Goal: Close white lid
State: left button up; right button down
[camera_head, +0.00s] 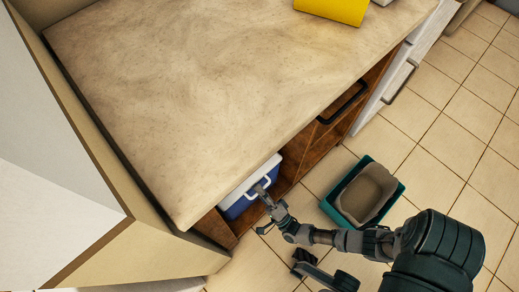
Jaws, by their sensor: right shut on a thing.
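A blue cooler box (236,209) stands on the shelf below the counter. Its white lid (235,193) shows as a pale strip beside the counter edge; the counter hides the rest, so I cannot tell how far open it is. My right gripper (264,197) reaches in from the lower right and is at the front of the cooler. It is shut at the white part there; whether it holds the lid's edge or a white handle is hard to tell. My left gripper is not clearly seen.
The stone-look counter (210,90) overhangs the wooden shelving. A yellow object (333,9) lies on top. A teal bin (330,208) with a brown item (366,194) stands on the tiled floor near my right arm. Floor tiles at the right (440,130) are clear.

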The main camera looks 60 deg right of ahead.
jog(key=shift+s+f, duration=0.1)
jog(key=shift+f, duration=0.35)
jog(key=c, duration=1.5)
grip_release()
jog(key=shift+f, duration=0.1)
